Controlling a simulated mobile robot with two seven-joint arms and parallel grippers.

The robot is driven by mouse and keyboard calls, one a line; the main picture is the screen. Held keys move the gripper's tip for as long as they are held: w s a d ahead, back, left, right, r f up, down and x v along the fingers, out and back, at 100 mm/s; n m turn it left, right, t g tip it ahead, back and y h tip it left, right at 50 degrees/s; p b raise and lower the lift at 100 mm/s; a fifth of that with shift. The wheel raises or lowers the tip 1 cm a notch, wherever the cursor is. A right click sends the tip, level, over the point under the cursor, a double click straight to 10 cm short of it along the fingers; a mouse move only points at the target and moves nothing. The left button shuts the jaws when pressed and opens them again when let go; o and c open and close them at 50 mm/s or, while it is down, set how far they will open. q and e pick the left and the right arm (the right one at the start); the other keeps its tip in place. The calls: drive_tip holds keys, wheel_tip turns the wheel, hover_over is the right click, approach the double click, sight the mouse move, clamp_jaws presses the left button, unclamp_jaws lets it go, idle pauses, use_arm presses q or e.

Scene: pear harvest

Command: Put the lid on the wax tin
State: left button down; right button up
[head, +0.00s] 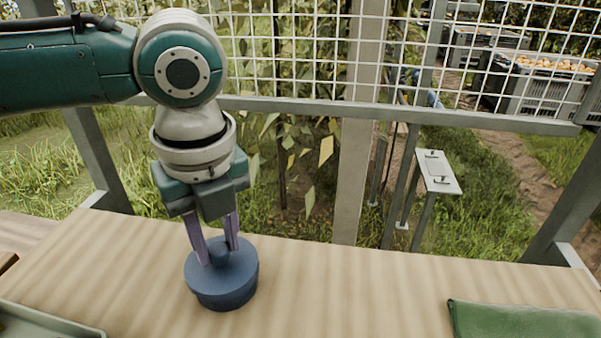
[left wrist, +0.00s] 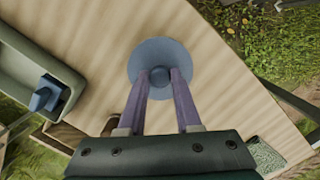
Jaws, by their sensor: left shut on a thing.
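The round blue lid (head: 240,262) has a small knob and sits over the wax tin (head: 226,299), a blue round body on the table. My left gripper (head: 218,252) points down and is shut on the lid's knob, one purple finger on each side. In the left wrist view the lid (left wrist: 161,50) shows from above with its knob between the fingertips (left wrist: 160,76), and it hides the tin. The lid appears level and lined up with the tin; I cannot tell whether it is fully seated. My right gripper is not in view.
The wooden table (head: 350,295) is clear around the tin. A green folded cloth (head: 520,320) lies at the right front. A pale tray (head: 50,322) is at the left front; in the left wrist view it holds a blue object (left wrist: 44,96). A wire-mesh fence (head: 290,60) stands behind.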

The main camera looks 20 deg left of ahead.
sight(226, 271)
use_arm(q)
drive_tip(key=shift+f+b, duration=0.3)
drive_tip(key=shift+f, duration=0.25)
drive_tip(key=c, duration=0.9)
unclamp_jaws()
drive_tip(key=r+p, duration=0.3)
drive_tip(key=p, duration=0.1)
drive_tip(key=r+p, duration=0.4)
drive_tip(key=d+r+p, duration=0.1)
drive_tip(key=r+p, duration=0.3)
drive_tip(key=p, duration=0.1)
drive_tip(key=shift+s+d, duration=0.1)
drive_tip(key=shift+s, duration=0.25)
